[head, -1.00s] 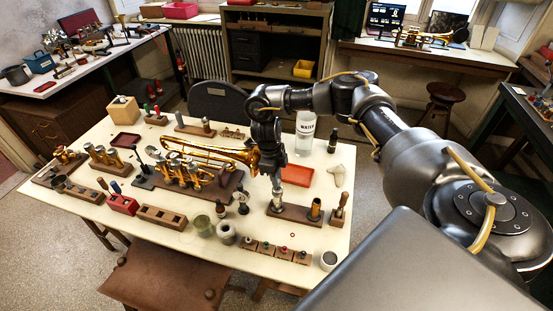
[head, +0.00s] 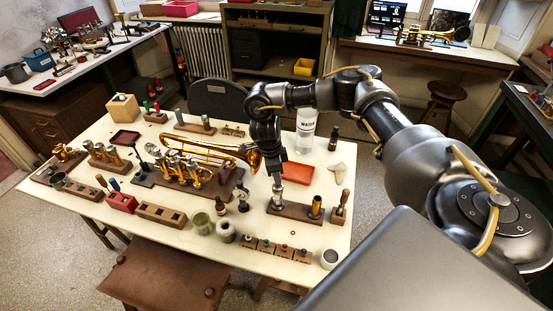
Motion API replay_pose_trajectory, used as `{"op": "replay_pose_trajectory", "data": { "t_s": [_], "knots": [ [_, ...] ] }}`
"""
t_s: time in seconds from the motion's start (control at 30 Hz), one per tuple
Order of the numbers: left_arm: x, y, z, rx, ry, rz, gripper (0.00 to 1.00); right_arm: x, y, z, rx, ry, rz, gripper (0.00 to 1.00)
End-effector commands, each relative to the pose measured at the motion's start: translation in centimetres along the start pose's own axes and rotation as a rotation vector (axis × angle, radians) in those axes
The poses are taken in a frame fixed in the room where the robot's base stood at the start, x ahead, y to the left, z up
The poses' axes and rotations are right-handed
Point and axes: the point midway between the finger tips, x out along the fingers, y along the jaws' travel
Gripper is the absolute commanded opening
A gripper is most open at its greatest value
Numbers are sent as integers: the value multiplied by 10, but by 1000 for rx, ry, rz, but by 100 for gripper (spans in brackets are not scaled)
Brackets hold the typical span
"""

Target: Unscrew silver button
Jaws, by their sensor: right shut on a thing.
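A silver valve (head: 277,196) stands upright in a dark wooden block (head: 296,211) on the right part of the cream table. My right gripper (head: 277,179) points down over it, with its fingers shut around the top of the valve. The silver button is at that top, mostly hidden between the fingers, and too small to tell apart clearly. A brass cylinder (head: 316,207) stands in the same block, to the right. My left gripper is not in view.
A brass trumpet (head: 205,155) lies left of my gripper on a brown stand. An orange tray (head: 300,174) and a clear bottle (head: 305,135) are behind. A block with several coloured buttons (head: 278,250) is in front. A wooden-handled tool (head: 342,203) stands at right.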

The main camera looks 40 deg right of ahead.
Motion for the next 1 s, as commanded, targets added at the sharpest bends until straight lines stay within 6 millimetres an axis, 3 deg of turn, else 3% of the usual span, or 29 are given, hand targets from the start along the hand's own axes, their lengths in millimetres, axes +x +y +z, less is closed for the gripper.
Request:
{"op": "replay_pose_trajectory", "data": {
  "t_s": [0.27,1.0],
  "knots": [
    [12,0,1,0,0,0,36,1,1,-1,-277,0,-43,0],
    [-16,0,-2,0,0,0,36,-26,1,-4,-266,0,-40,0]
  ]
}}
